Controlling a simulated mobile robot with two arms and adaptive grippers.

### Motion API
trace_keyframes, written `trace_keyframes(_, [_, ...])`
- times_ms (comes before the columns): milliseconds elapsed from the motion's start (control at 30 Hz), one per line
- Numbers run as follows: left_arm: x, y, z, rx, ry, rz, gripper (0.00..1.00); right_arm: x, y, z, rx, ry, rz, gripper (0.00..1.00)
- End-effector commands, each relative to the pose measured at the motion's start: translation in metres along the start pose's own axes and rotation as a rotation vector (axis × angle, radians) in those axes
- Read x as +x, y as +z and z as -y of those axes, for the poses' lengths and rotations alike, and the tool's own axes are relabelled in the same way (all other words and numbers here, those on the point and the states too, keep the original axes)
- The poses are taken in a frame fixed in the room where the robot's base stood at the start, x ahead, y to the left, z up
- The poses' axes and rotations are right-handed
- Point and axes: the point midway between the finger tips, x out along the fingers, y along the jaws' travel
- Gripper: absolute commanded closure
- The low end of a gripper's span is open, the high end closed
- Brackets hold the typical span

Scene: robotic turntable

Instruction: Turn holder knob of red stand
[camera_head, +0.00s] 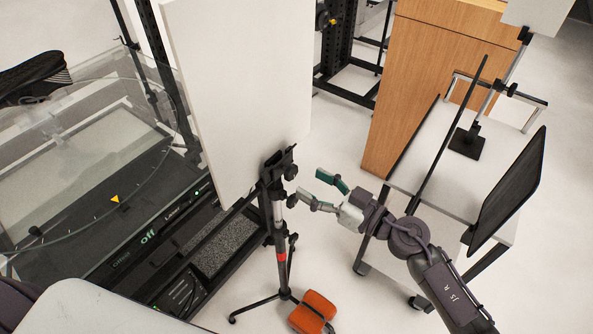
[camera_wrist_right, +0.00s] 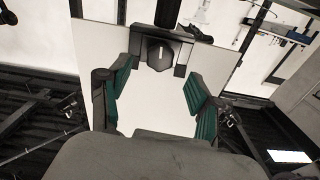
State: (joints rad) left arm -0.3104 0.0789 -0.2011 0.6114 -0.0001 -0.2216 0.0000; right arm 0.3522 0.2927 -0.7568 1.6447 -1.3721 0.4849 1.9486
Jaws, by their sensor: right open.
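The stand (camera_head: 281,243) is a tripod with a red band on its pole, upright in the middle of the head view. At its top is a black holder (camera_head: 272,168) at the edge of a large white board (camera_head: 240,90). A dark round holder knob (camera_head: 291,172) sticks out toward my right gripper (camera_head: 309,185). That gripper is open and empty, its green-padded fingers pointing at the knob from the right. In the right wrist view the knob (camera_wrist_right: 160,53) shows ahead between the open fingers (camera_wrist_right: 160,92), apparently apart from them. My left gripper is out of view.
An orange sandbag (camera_head: 313,311) lies by the tripod's foot. A turntable machine (camera_head: 105,220) with a clear cover stands at left. A white cart (camera_head: 435,150) with a black panel (camera_head: 508,187) is close to my right arm. Some bare floor shows around the tripod.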

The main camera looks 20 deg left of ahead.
Motion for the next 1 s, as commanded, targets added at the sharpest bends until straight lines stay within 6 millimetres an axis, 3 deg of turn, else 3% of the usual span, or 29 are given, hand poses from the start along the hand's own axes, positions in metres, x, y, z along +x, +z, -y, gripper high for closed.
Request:
trace_keyframes(100, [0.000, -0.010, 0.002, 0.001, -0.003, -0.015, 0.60, 0.024, -0.001, 0.000, 0.001, 0.000, -0.003, 0.36])
trace_keyframes(300, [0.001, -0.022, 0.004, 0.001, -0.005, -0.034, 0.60, 0.047, 0.000, 0.000, 0.001, 0.001, -0.001, 0.36])
trace_keyframes(700, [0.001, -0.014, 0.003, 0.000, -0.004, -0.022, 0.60, 0.052, 0.000, -0.001, -0.001, 0.001, 0.000, 0.38])
trace_keyframes(1000, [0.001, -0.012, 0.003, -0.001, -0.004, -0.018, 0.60, 0.052, 0.000, -0.001, 0.000, 0.002, 0.000, 0.88])
